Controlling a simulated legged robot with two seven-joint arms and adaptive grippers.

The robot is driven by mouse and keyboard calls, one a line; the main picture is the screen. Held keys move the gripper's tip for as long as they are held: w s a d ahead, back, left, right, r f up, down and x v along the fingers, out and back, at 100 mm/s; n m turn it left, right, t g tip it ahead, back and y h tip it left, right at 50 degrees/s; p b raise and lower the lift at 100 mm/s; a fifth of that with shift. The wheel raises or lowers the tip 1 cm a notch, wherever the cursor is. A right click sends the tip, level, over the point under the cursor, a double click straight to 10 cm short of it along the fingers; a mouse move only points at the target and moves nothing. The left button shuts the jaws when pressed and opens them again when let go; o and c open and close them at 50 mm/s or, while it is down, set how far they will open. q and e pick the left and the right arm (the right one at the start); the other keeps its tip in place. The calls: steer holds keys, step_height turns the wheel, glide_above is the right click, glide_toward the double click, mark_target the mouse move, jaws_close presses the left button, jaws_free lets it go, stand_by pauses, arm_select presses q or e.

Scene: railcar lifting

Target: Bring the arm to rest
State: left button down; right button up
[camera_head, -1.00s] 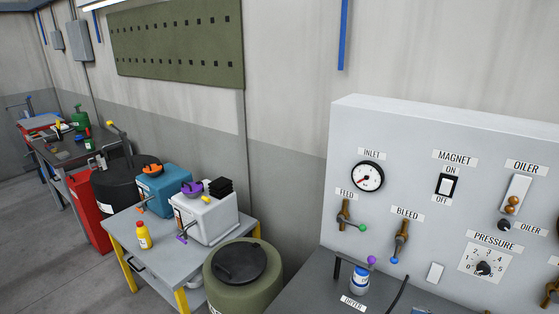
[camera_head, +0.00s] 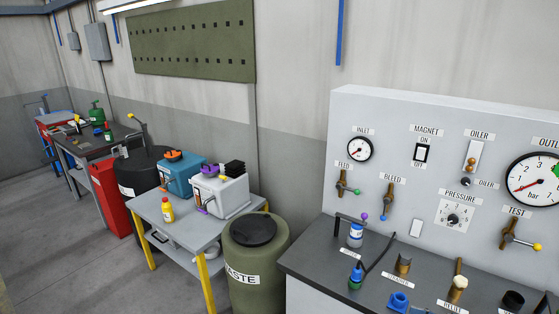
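Neither of my grippers shows clearly in the head view, and I cannot see any part of my arms that I am sure of. A blurred brownish strip shows at the lower left edge; I cannot tell what it is. In front on the right stands a grey control panel (camera_head: 400,110) with labelled valves, gauges and switches. Its dark bench top (camera_head: 330,270) carries a small blue-and-white bottle (camera_head: 355,234), a blue fitting (camera_head: 399,301) and several other fittings.
A grey table with yellow legs (camera_head: 187,236) holds a blue box (camera_head: 178,177), a white box (camera_head: 222,194) and a yellow bottle (camera_head: 167,211). A green waste drum (camera_head: 257,285) stands between table and panel bench. Floor at lower left (camera_head: 80,270) is clear.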

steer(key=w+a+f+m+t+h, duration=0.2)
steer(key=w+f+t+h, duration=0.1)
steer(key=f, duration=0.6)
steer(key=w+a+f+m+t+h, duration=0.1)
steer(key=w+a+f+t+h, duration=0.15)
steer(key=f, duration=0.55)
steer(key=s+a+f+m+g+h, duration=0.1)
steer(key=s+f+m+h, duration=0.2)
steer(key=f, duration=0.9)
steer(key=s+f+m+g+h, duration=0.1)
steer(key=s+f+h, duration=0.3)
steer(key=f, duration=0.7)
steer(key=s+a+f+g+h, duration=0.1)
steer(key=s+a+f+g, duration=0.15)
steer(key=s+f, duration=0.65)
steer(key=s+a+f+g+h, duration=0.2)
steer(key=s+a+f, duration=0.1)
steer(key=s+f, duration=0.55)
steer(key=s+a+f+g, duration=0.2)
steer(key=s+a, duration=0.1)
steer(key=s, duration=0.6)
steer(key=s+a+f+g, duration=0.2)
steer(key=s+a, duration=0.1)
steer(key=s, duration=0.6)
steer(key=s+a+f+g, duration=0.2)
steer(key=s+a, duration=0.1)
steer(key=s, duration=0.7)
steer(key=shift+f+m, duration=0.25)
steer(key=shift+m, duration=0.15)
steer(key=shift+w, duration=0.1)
